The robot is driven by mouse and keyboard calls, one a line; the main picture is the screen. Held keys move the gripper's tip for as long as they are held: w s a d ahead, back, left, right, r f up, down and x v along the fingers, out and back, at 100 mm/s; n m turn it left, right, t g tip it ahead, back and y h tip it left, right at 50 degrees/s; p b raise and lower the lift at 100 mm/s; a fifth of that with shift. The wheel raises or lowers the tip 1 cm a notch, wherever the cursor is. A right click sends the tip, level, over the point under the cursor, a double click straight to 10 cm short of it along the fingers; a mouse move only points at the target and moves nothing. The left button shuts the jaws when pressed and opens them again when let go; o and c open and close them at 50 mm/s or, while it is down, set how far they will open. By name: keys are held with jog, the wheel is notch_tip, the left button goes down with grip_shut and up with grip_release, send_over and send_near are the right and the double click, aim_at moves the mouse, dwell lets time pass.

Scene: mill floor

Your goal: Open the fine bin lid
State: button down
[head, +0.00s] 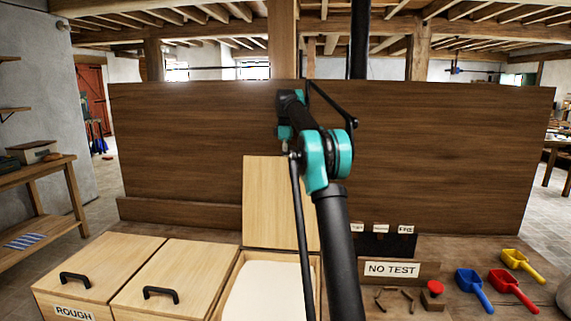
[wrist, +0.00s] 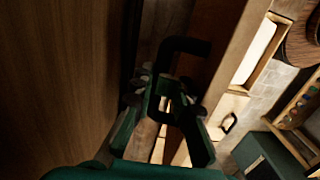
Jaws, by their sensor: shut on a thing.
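The rightmost of the three wooden bins is open, with white flour-like contents (head: 265,293) inside; no label shows on it. I take it as the fine bin. Its pale lid (head: 262,190) stands roughly upright at the bin's rear, in front of the dark back board. In the wrist view the lid (wrist: 222,72) is seen nearly edge-on. My gripper (wrist: 172,92) is shut on the black lid handle (wrist: 186,46), on the side facing the back board. In the head view the handle and fingertips are hidden behind the lid and arm.
Two shut bins, the left marked ROUGH (head: 75,313), stand left of the open one. The tall back board (head: 440,150) closes off the rear. Right are a NO TEST sign (head: 391,270), a red-topped stamp (head: 435,288) and blue (head: 472,288), red (head: 512,289) and yellow (head: 522,264) scoops.

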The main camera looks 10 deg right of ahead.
jog(key=shift+w+d+f, duration=0.2)
jog(key=shift+w+f, duration=0.15)
jog(key=c, duration=1.5)
grip_release()
jog(key=shift+w+f, duration=0.1)
jog(key=shift+w, duration=0.05)
jog(key=shift+c, duration=0.2)
notch_tip(320, 180, up, 8)
jog(key=shift+w, duration=0.1)
